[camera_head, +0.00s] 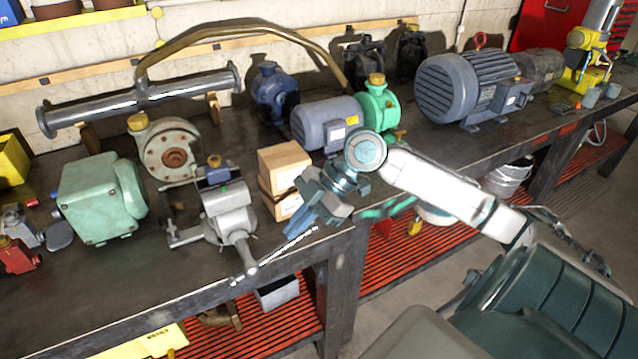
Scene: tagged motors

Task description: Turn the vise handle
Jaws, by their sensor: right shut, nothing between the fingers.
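The grey metal vise (224,207) stands near the front edge of the dark workbench (130,285), left of centre. Its handle (244,256) slants down toward the bench's front edge and ends in a small round knob. My right gripper (292,246) comes in from the right, just right of the handle, with its fingers pointing down and left. The fingers are shut and empty. Whether the fingertips touch the handle is too small to tell. My left gripper is not in view.
Two stacked cardboard boxes (284,162) stand close behind my right gripper. A pale green motor (88,205) and a round pump (170,155) are left of the vise. More motors line the back. Red slatted shelving (400,285) lies below the bench.

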